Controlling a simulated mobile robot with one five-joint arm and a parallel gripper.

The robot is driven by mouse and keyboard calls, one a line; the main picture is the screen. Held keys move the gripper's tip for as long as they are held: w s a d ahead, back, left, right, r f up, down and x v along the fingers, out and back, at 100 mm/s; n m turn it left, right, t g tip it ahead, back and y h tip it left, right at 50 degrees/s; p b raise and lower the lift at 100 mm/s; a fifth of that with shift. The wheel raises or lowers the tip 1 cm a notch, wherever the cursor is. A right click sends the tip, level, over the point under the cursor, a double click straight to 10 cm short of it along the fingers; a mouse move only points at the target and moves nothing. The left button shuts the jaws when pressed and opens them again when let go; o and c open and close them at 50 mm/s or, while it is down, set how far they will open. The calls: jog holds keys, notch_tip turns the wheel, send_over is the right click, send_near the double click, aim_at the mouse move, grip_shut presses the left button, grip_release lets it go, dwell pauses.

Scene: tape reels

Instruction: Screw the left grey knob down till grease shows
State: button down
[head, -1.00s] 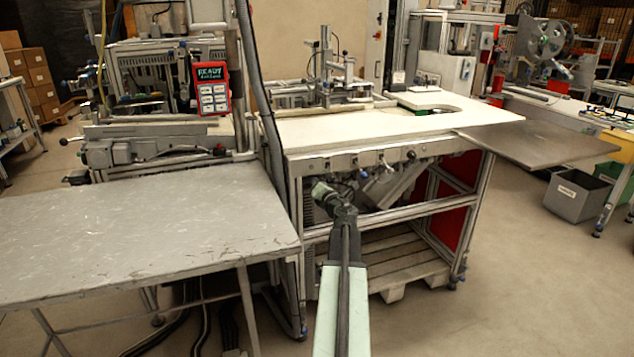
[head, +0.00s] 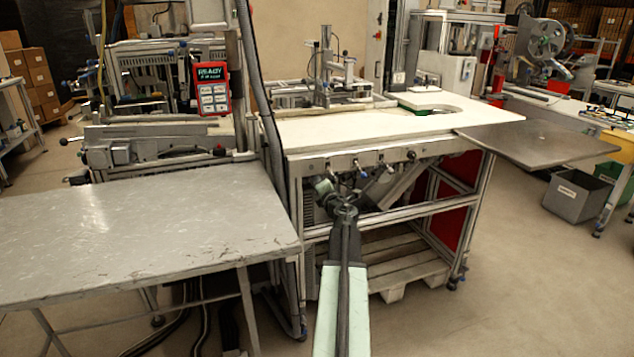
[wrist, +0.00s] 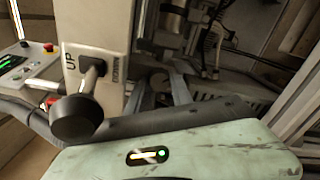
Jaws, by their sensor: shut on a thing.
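My gripper (head: 326,186) is low at the front of the white-topped bench (head: 400,124), under its front rail, at the left end of a row of small fittings (head: 383,158). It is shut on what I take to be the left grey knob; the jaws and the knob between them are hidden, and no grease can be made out. In the wrist view my pale green gripper body fills the bottom.
A grey sheet-topped table (head: 130,235) stands close on the left. A red panel (head: 213,90) reading READY hangs above it. A wooden pallet (head: 400,278) lies beneath the bench. A grey bin (head: 577,195) stands on the right; the floor before it is clear.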

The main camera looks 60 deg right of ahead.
jog(key=c, duration=1.1)
grip_release()
jog(key=shift+n, duration=0.7)
jog(key=v, duration=0.8)
jog(key=shift+s+a, duration=0.1)
jog(key=shift+s, duration=0.35)
